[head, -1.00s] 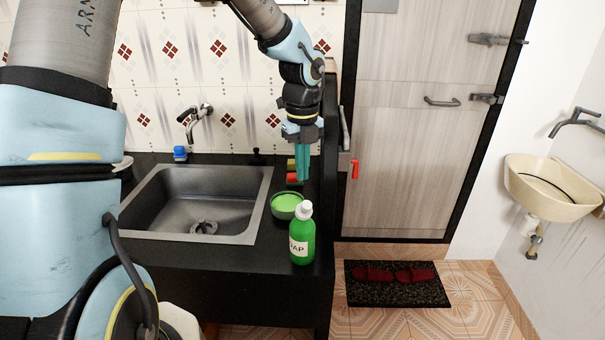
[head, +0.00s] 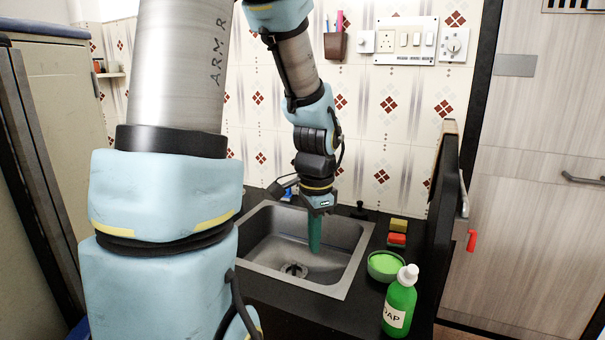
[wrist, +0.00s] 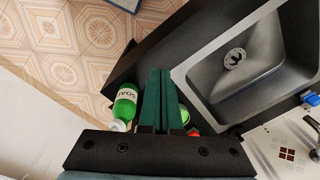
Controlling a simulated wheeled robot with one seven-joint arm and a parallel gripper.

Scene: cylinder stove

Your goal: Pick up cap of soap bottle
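The soap bottle (head: 398,308) is green with a white label and stands upright on the counter near its front right. Its white cap (head: 408,275) is on top. In the wrist view the bottle (wrist: 124,104) lies left of the fingers, and its cap (wrist: 118,125) is partly hidden by my gripper's body. My gripper (head: 314,248) points down over the right part of the sink, left of and behind the bottle. Its teal fingers are together with nothing between them, as the wrist view shows (wrist: 160,72).
A steel sink (head: 262,258) is set in the black counter. A green bowl (head: 385,266) stands just behind the bottle, with red and yellow sponges (head: 397,232) behind it. A dark upright panel (head: 440,220) edges the counter's right side.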

